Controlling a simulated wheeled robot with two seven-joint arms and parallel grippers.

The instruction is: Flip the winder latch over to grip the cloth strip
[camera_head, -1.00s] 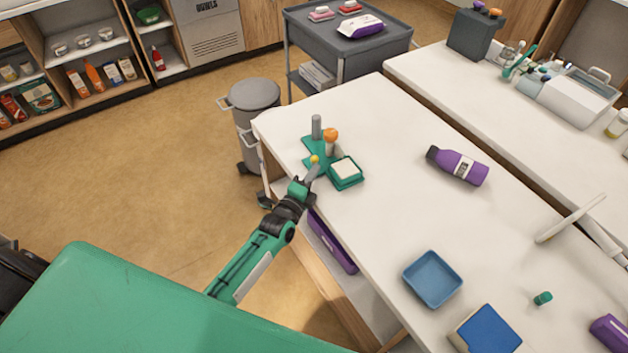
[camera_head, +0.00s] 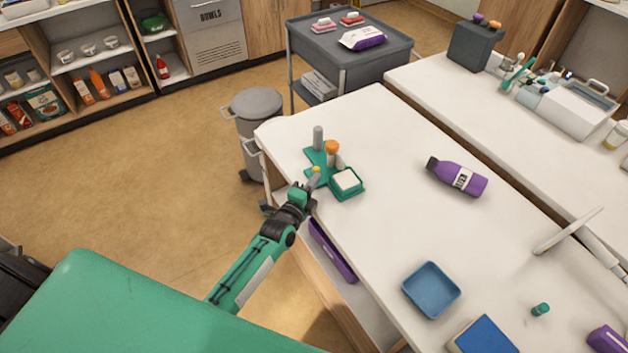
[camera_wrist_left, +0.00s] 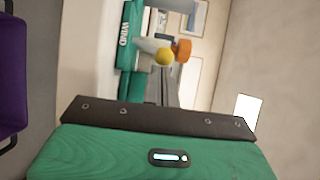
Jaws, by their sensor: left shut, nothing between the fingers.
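The winder (camera_head: 317,157) is a green stand near the table's far left corner, with a grey upright post and an orange knob (camera_head: 332,147). A yellow ball (camera_head: 316,169), apparently the latch's tip, sits at its near side. It also shows in the left wrist view (camera_wrist_left: 165,57), with the orange knob just to its right. My left gripper (camera_head: 312,181) is shut and empty, right by the yellow ball; whether they touch I cannot tell. A green tray (camera_head: 349,195) with a white pad stands beside the winder. I cannot make out the cloth strip. My right gripper is out of view.
A purple bottle (camera_head: 459,178) lies mid-table. A blue tray (camera_head: 431,308), a blue block (camera_head: 484,338) and a small green item (camera_head: 540,309) are nearer. A grey bin (camera_head: 252,108) stands beyond the table's left edge.

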